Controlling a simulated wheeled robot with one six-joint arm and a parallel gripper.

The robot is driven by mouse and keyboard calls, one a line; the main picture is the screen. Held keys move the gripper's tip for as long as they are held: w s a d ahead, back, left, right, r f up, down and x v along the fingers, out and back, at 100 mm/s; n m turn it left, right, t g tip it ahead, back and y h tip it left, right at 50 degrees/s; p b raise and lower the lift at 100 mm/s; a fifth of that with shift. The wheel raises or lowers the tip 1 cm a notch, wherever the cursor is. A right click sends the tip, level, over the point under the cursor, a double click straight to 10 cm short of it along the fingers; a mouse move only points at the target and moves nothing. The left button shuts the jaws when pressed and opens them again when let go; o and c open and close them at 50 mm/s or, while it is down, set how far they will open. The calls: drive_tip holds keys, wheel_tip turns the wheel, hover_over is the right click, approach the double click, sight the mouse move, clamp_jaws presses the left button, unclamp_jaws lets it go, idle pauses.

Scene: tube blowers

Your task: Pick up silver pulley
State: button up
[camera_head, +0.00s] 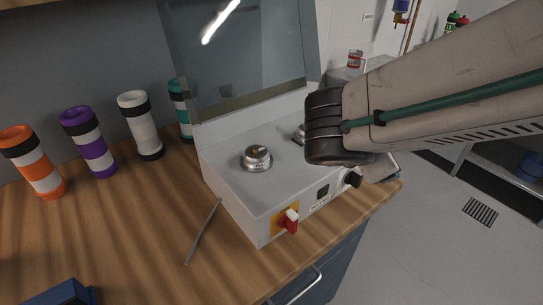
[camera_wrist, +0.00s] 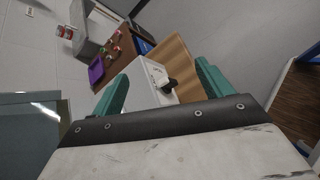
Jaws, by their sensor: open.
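A silver pulley-like round part (camera_head: 256,158) sits on top of the white machine box (camera_head: 235,185) in the head view. A second silver part (camera_head: 299,134) shows just left of my arm, mostly hidden by it. In the wrist view, the two teal fingers of my gripper (camera_wrist: 162,72) are apart with nothing held between them. Beyond them are the white box's end (camera_wrist: 152,73) and a black knob (camera_wrist: 168,86). I cannot make out a silver pulley in the wrist view. In the head view, my arm hides the fingers.
Striped tubes stand left of the box: orange (camera_head: 34,165), purple (camera_head: 90,145), white (camera_head: 141,125) and teal (camera_head: 181,108). A clear upright panel (camera_head: 240,60) rises behind the box. A thin rod (camera_head: 204,230) lies on the wooden bench (camera_head: 130,225). A red switch (camera_head: 290,222) juts from the box front.

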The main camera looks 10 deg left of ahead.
sight(255, 157)
drive_tip(key=a+n+t+y, duration=0.1)
drive_tip(key=a+n, duration=0.1)
drive_tip(key=a, duration=0.2)
drive_tip(key=a+f+n+t+y, duration=0.1)
drive_tip(key=a+n, duration=0.2)
drive_tip(key=a, duration=0.2)
drive_tip(key=a+f+n+t+y, duration=0.1)
drive_tip(key=a+n, duration=0.2)
drive_tip(key=a, duration=0.1)
drive_tip(key=shift+s+a+f, duration=0.1)
drive_tip(key=shift+s+a, duration=0.15)
drive_tip(key=shift+s, duration=0.15)
drive_tip(key=s+a+n+y, duration=0.1)
drive_tip(key=a+n, duration=0.1)
drive_tip(key=a, duration=0.1)
drive_tip(key=s+a+f+n+t+y, duration=0.1)
drive_tip(key=a, duration=0.2)
drive_tip(key=s+a+f+n+y, duration=0.1)
drive_tip(key=a+n, duration=0.1)
drive_tip(key=a, duration=0.1)
drive_tip(key=shift+s+a+n+t+y, duration=0.25)
drive_tip(key=shift+n+t+y, duration=0.05)
drive_tip(key=shift+y, duration=0.1)
drive_tip(key=shift+n, duration=0.3)
drive_tip(key=x, duration=0.6)
drive_tip(key=shift+w+a, duration=0.35)
drive_tip(key=shift+w, duration=0.05)
drive_tip(key=shift+w+f, duration=0.2)
drive_tip(key=shift+w, duration=0.15)
drive_tip(key=c, duration=1.2)
